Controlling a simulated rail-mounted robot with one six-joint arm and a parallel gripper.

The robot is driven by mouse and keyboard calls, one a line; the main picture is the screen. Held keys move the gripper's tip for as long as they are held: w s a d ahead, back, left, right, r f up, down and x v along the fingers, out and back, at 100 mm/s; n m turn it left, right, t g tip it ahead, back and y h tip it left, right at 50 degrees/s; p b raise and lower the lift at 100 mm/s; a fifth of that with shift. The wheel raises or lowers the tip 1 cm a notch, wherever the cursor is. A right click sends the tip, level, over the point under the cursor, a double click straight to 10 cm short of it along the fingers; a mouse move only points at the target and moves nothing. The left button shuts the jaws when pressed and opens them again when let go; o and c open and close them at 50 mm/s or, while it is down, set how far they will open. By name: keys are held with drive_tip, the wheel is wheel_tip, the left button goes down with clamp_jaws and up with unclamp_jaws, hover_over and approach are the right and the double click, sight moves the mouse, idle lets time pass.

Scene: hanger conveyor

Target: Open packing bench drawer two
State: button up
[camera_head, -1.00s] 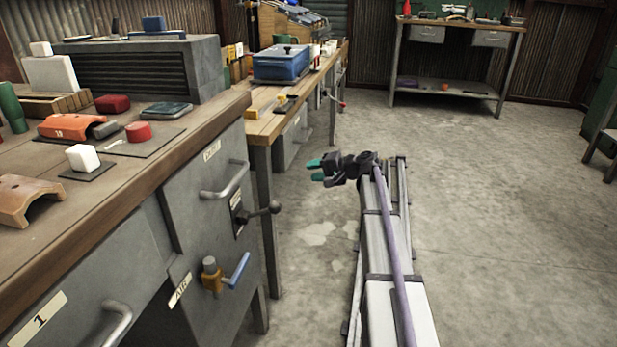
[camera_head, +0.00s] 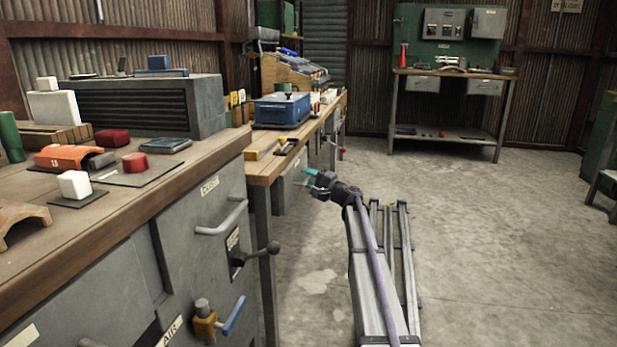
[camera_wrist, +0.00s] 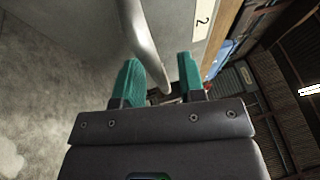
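The grey drawer front with a white label reading 2 (camera_wrist: 203,24) shows in the wrist view, with a thick metal bar handle (camera_wrist: 143,42). In the head view a grey drawer front (camera_head: 286,190) sits under the top of the farther wooden bench; its label is not readable there. My gripper (camera_head: 309,179) is beside that drawer front. In the wrist view its two green fingertips (camera_wrist: 161,75) are apart, and the handle's lower end runs into the gap seen between them. I cannot tell whether the fingers touch the handle. The drawer looks shut.
A nearer bench (camera_head: 203,165) with a grey door, handle and blue-levered valve (camera_head: 225,318) stands at left. A blue box (camera_head: 281,109) sits on the farther bench. The concrete floor (camera_head: 480,240) at right is clear. Another bench (camera_head: 455,73) stands at the back.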

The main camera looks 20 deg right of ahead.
drive_tip(key=shift+w+a, duration=0.1)
drive_tip(key=shift+w, duration=0.05)
clamp_jaws()
idle(0.4)
